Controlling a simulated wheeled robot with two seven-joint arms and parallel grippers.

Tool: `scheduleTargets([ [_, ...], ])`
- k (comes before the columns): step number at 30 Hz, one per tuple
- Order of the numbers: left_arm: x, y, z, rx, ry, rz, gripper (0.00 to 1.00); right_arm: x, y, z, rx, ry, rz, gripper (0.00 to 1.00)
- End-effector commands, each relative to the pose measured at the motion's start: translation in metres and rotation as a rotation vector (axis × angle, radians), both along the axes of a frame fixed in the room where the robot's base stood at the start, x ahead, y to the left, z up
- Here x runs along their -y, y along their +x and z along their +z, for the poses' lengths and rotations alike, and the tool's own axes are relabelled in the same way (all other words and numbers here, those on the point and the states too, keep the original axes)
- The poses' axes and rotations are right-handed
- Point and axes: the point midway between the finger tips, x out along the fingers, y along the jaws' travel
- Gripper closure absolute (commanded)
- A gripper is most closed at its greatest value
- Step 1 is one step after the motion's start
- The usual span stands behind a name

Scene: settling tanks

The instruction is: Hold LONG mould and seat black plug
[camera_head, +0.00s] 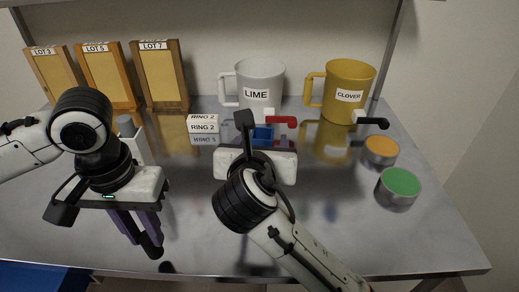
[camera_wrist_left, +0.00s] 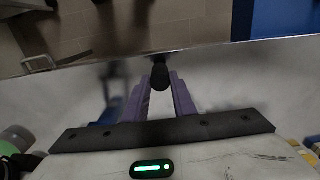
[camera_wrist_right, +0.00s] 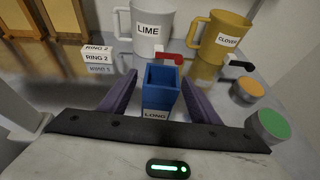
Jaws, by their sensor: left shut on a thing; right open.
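The LONG mould (camera_wrist_right: 162,90) is a blue open-topped box with a label on its front. It stands upright on the metal table and shows partly in the head view (camera_head: 263,133), behind my right gripper. My right gripper (camera_wrist_right: 158,98) is open, with one purple finger on each side of the mould and visible gaps beside it. My left gripper (camera_head: 136,232) is at the front left, low over the table, shut on the black plug (camera_wrist_left: 160,77). The plug also shows in the head view (camera_head: 151,247), sticking out past the fingertips.
A white LIME mug (camera_head: 258,80) with a red tap and a yellow CLOVER mug (camera_head: 346,85) with a black tap stand behind. Orange-topped (camera_head: 381,151) and green-topped tins (camera_head: 398,188) are at right. RING blocks (camera_head: 203,124) and LOT boards (camera_head: 160,77) stand back left.

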Motion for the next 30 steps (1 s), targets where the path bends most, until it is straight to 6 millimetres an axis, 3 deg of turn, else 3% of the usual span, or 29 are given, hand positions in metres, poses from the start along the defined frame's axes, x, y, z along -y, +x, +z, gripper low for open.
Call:
scheduleTargets([
  [3,0.0,0.0,0.0,0.0,0.0,0.0,0.98,-0.004,-0.026,0.011,0.0,0.003,0.004,0.43],
  [10,0.0,0.0,0.0,0.0,0.0,0.0,0.98,-0.007,-0.062,0.026,0.0,0.002,0.002,0.43],
  [15,0.0,0.0,0.0,0.0,0.0,0.0,0.98,-0.008,-0.074,0.03,-0.001,0.001,0.002,0.43],
  [26,0.0,0.0,0.0,0.0,0.0,0.0,0.98,-0.008,-0.077,0.03,-0.002,0.0,0.001,0.43],
  [30,0.0,0.0,0.0,0.0,0.0,0.0,0.98,-0.01,-0.099,0.023,-0.003,0.0,0.004,0.43],
])
